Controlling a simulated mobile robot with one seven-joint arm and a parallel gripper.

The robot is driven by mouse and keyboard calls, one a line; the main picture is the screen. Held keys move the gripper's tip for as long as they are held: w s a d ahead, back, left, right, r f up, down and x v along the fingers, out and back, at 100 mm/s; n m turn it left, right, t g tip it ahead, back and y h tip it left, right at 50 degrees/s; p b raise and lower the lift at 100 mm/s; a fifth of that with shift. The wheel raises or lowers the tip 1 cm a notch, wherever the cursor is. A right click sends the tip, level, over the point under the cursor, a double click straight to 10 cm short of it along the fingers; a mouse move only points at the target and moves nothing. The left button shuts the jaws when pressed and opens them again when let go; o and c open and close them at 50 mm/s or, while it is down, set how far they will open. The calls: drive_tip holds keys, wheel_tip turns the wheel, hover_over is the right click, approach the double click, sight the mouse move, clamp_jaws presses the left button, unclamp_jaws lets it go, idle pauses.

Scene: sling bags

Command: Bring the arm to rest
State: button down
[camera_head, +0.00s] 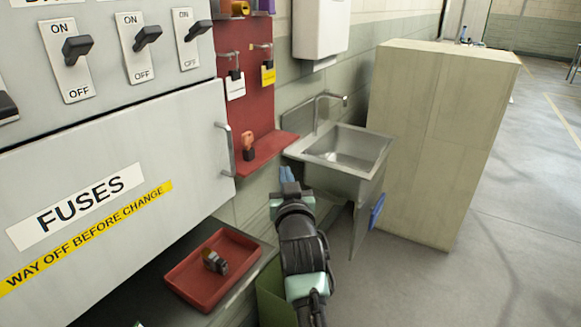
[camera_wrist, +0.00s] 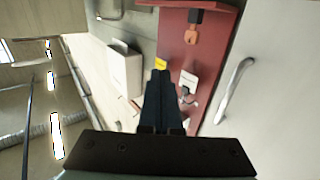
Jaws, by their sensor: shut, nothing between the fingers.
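My gripper (camera_head: 287,174) is at the far end of my arm in the head view, in front of the wall below the red board and left of the sink. In the wrist view my gripper (camera_wrist: 161,80) shows as two dark fingers side by side, shut with nothing between them. The fingertips appear apart from the things around them.
A fuse cabinet (camera_head: 150,130) with a handle stands at left. A red tray (camera_head: 185,283) holds a small dark item (camera_head: 214,262). A red lockout board (camera_head: 240,55) carries tags and a padlock (camera_head: 248,144). A sink (camera_head: 345,150) and a tall box (camera_head: 430,140) stand right.

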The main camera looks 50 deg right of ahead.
drive_tip(key=shift+s+d, duration=0.2)
drive_tip(key=shift+s, duration=0.7)
drive_tip(key=w+a+r+n+t+y+p, duration=0.2)
drive_tip(key=a+r+t, duration=0.2)
drive_tip(key=a+r, duration=0.95)
drive_tip(key=w+a+r+n+t+y+p, duration=0.2)
drive_tip(key=a+r+n+t, duration=0.15)
drive_tip(key=a+r, duration=1.05)
drive_tip(key=s+a+r+n+t+y+p, duration=0.3)
drive_tip(key=s+a+r+t+y, duration=0.3)
drive_tip(key=s+a+r, duration=0.9)
wheel_tip(320, 180, up, 3)
drive_tip(key=a+y, duration=0.2)
drive_tip(key=shift+s+a+f, duration=0.15)
drive_tip(key=shift+a, duration=0.2)
drive_tip(key=shift+t, duration=0.25)
